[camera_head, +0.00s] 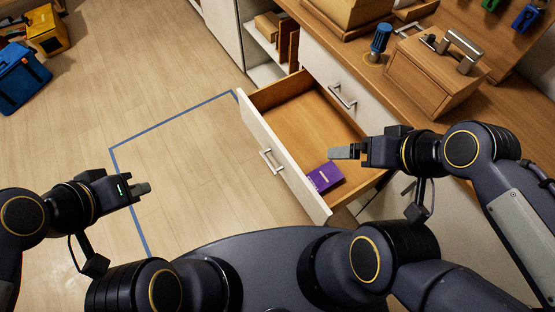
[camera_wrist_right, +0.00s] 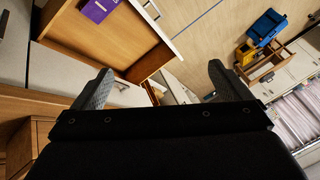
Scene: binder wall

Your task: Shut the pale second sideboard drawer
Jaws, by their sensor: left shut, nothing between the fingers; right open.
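The pale drawer (camera_head: 283,166) stands pulled out from the sideboard, with a metal bar handle (camera_head: 271,161) on its front. A purple box (camera_head: 324,178) lies inside it near the right end. The drawer also shows in the right wrist view (camera_wrist_right: 108,47), with the purple box (camera_wrist_right: 98,9) at the top. My left gripper (camera_head: 145,189) is shut and empty over the floor, left of and apart from the drawer front. My right gripper (camera_head: 345,153) appears above the drawer's right part. In its wrist view the fingers (camera_wrist_right: 160,85) are spread with nothing between them.
A closed pale drawer (camera_head: 343,84) sits beside the open one under the wooden top. On the top stand a blue-handled tool (camera_head: 380,42) and a wooden box (camera_head: 435,72). Blue tape (camera_head: 171,120) marks the floor. A blue bin (camera_head: 20,77) lies far left. Floor before the drawer is clear.

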